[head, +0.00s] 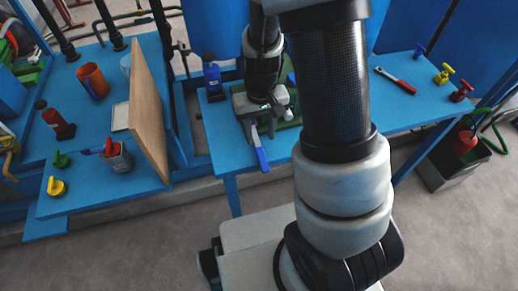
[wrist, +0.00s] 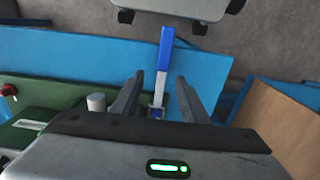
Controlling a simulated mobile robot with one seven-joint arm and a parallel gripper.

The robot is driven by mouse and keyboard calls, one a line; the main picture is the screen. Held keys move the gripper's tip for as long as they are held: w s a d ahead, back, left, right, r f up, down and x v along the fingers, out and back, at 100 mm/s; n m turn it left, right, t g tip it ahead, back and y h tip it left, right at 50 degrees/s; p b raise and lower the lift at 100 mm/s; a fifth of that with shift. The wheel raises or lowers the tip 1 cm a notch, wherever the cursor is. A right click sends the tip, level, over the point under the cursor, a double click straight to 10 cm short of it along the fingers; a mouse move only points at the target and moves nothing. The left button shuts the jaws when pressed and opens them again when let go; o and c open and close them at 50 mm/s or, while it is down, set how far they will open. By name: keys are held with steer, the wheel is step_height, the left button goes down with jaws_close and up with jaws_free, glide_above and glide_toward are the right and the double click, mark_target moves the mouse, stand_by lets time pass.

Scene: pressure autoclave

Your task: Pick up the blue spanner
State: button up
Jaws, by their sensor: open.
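The blue spanner (head: 261,152) has a blue handle and a silver shank. It lies on the blue table (head: 283,145), its handle reaching past the front edge. In the wrist view its blue handle (wrist: 165,48) points away from my gripper, and its silver part runs between the fingers. My gripper (wrist: 160,82) is open, with one finger on each side of the silver part. It cannot be told whether either finger touches it. In the head view my gripper (head: 262,122) is over the spanner's far end, which it partly hides.
A green object (wrist: 45,120) is left of my gripper in the wrist view. A blue bottle (head: 212,76) stands behind. A red-handled tool (head: 396,80) and small valves (head: 443,74) are on the right. An upright wooden board (head: 148,110) stands left. Floor lies in front.

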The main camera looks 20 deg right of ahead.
mark_target(259, 147)
steer(key=f, duration=0.2)
steer(key=f+b, duration=0.1)
steer(key=f, duration=0.1)
steer(key=shift+s+a+f+b, duration=0.2)
steer(key=shift+f+b, duration=0.1)
steer(key=shift+f, duration=0.1)
jaws_close()
steer(key=shift+w+r, duration=0.1)
step_height(259, 147, up, 18)
steer(key=p, duration=0.5)
steer(key=shift+p, duration=0.3)
